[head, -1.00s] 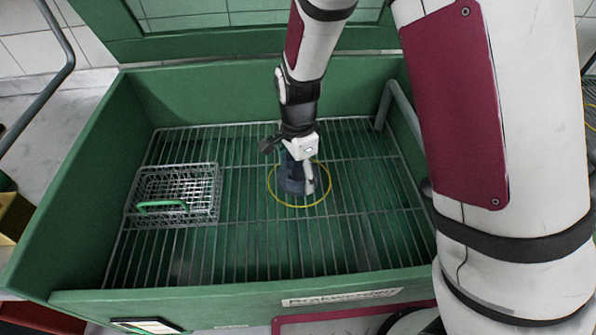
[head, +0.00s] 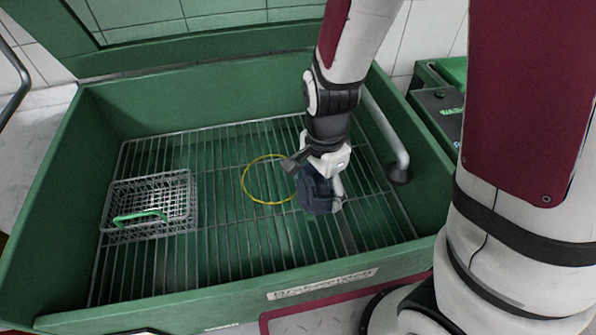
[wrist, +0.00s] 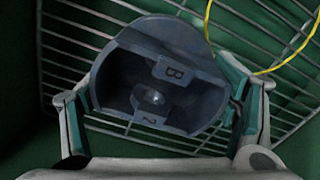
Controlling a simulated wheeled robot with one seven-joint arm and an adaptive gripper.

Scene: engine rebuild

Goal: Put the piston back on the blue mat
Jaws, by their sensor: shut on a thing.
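My gripper (head: 322,188) is over the green wash basin, to the right of the yellow ring. It is shut on a dark grey-blue piston (head: 318,196). In the wrist view the piston (wrist: 165,75) sits between the two fingers (wrist: 160,110), its hollow side facing the camera, with "B" and "2" marked inside. The grate shows beyond it, and the piston appears lifted above the bars. The blue mat is not in view.
A wire basket (head: 150,207) with a green handle stands on the grate at the left. The yellow ring (head: 245,181) lies on the grate. Basin walls (head: 215,312) surround it, and a grey pipe (head: 388,135) rises at the right.

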